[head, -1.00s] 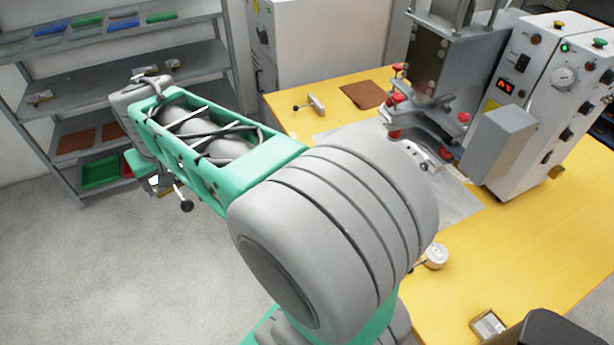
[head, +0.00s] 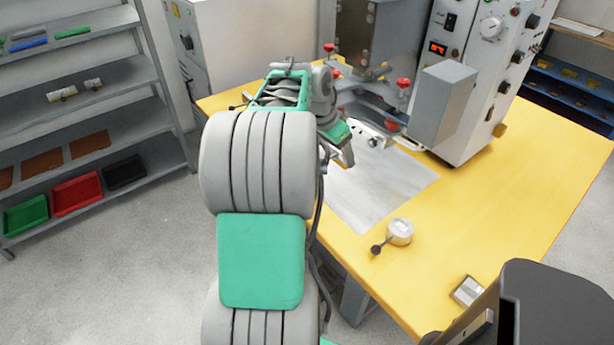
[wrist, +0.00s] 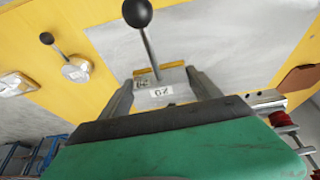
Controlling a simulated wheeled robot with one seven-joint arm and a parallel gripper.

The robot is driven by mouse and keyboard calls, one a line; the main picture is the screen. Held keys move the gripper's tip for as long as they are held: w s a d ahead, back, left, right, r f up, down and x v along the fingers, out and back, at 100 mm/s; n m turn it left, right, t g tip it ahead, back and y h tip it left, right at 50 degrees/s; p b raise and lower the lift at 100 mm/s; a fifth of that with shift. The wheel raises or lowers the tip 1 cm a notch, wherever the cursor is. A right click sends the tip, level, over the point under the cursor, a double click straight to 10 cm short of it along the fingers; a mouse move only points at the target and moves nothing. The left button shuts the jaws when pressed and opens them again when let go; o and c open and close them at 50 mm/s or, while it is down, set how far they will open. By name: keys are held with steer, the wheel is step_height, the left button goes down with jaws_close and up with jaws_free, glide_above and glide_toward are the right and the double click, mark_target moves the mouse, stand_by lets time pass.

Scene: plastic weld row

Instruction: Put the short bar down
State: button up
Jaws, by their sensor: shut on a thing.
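My gripper (wrist: 159,84) is shut on a small grey metal block, which I take as the short bar (wrist: 170,75). It has white labels and a thin rod ending in a black ball that points away from my gripper. In the wrist view the bar is over the grey sheet (wrist: 240,35) on the yellow table; I cannot tell how high. In the head view my gripper (head: 343,155) is at the left edge of the same sheet (head: 375,190), and the bar is mostly hidden by my arm.
The welding press (head: 375,75) with red knobs stands just behind my gripper, with a grey box (head: 443,108) beside it. The right side of the table is clear. Shelves (head: 95,100) stand left.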

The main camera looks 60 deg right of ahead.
steer(key=shift+s+d+f, duration=0.1)
steer(key=shift+d+f, duration=0.1)
steer(key=shift+d, duration=0.1)
steer(key=w+d+f, duration=0.1)
steer(key=w+f, duration=0.2)
steer(key=w, duration=0.1)
steer(key=w+d+f+p, duration=0.1)
steer(key=w+d+f, duration=0.1)
steer(key=w+f, duration=0.1)
steer(key=w+d+f, duration=0.2)
steer(key=w+f, duration=0.1)
steer(key=w, duration=0.2)
steer(key=shift+d+f+p, duration=0.15)
steer(key=shift+d+p, duration=0.05)
steer(key=shift+p, duration=0.15)
steer(key=shift+w+f, duration=0.2)
steer(key=shift+f, duration=1.6)
steer(key=o, duration=1.7)
steer(key=shift+f, duration=0.1)
